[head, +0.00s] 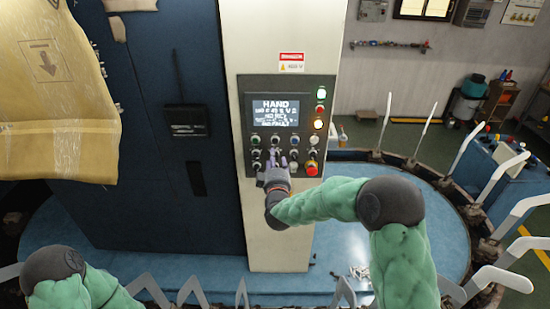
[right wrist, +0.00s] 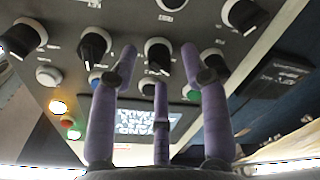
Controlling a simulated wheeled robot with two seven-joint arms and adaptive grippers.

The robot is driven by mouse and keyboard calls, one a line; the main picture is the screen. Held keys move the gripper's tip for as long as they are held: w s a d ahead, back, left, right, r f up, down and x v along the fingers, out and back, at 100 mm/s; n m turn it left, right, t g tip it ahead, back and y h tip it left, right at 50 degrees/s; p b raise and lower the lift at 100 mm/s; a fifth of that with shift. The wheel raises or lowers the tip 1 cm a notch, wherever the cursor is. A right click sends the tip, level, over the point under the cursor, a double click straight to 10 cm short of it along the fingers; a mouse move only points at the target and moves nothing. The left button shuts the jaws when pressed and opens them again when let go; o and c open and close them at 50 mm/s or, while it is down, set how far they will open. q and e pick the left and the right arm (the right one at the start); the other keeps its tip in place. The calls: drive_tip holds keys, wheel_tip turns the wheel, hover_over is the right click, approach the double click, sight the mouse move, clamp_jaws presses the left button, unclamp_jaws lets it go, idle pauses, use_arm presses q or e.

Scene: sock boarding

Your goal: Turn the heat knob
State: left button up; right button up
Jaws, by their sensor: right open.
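The dark control panel (head: 242,90) with several knobs is on the pale column at the middle of the head view. I cannot read which knob is the heat knob. My right gripper (head: 276,162) is in front of the panel's lower knob rows, fingers toward it. In the right wrist view, the panel appears upside down and the purple fingers (right wrist: 160,60) are spread. A black knob (right wrist: 157,55) shows between the two outer fingertips. Contact with it cannot be told. My left arm shows at the lower left, its gripper out of view.
A lit screen (head: 275,113) reads HAND. A red stop button (head: 312,169) and lit lamps (head: 319,124) are at the panel's right. A tan sheet (head: 60,110) hangs at the left. White upright forms (head: 497,185) ring the blue base.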

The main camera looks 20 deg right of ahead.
drive_tip(key=shift+w+d, duration=0.1)
drive_tip(key=shift+w, duration=0.4)
clamp_jaws()
